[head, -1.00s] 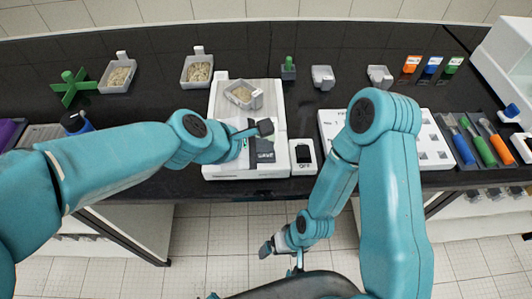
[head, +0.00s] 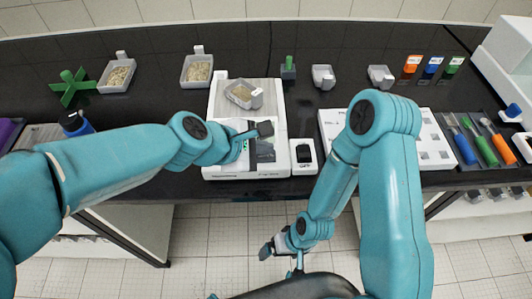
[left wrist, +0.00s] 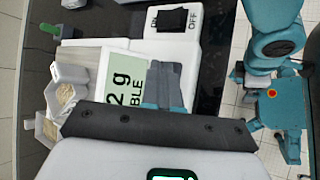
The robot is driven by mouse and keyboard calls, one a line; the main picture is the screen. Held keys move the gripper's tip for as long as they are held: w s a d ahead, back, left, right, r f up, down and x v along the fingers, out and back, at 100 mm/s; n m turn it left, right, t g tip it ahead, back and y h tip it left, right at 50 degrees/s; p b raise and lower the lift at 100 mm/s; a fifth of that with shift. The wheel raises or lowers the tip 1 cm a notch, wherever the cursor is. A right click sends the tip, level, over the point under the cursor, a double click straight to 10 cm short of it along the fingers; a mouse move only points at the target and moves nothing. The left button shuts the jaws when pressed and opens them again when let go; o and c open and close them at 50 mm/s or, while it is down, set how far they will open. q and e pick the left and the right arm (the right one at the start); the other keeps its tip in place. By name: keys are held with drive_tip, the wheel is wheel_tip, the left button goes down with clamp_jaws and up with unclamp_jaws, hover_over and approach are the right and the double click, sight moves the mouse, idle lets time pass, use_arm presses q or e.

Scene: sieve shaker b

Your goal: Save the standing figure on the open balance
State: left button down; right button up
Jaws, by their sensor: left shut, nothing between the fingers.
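The open balance (head: 218,130) is a white flat instrument on the dark bench, with a grey tray (head: 240,97) of grain on its pan. My left gripper (head: 262,149) is shut and empty, low over the balance's front panel. In the left wrist view its fingers (left wrist: 165,82) lie over or just above the green display (left wrist: 122,88), which reads "2 g" and "BLE" where visible; the fingers hide the rest. Contact with the panel cannot be told. My right gripper (head: 268,248) hangs in front of the bench, away from the balance; its jaw opening is unclear.
A white switch box (head: 304,155) stands just right of the balance, marked ON and OFF in the left wrist view (left wrist: 173,20). Grain trays (head: 117,76) (head: 197,70) stand behind left. A white printed board (head: 436,150) and coloured-handled tools (head: 484,148) lie to the right.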

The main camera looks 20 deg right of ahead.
sight(262, 158)
use_arm(q)
drive_tip(key=shift+f+b, duration=0.45)
drive_tip(key=shift+f, duration=0.05)
idle(0.3)
drive_tip(key=shift+r, duration=0.1)
drive_tip(key=shift+r+p, duration=0.85)
drive_tip(key=shift+p, duration=0.1)
wheel_tip(262, 158, up, 5)
drive_tip(key=p, duration=0.5)
drive_tip(key=shift+r, duration=0.1)
idle(0.7)
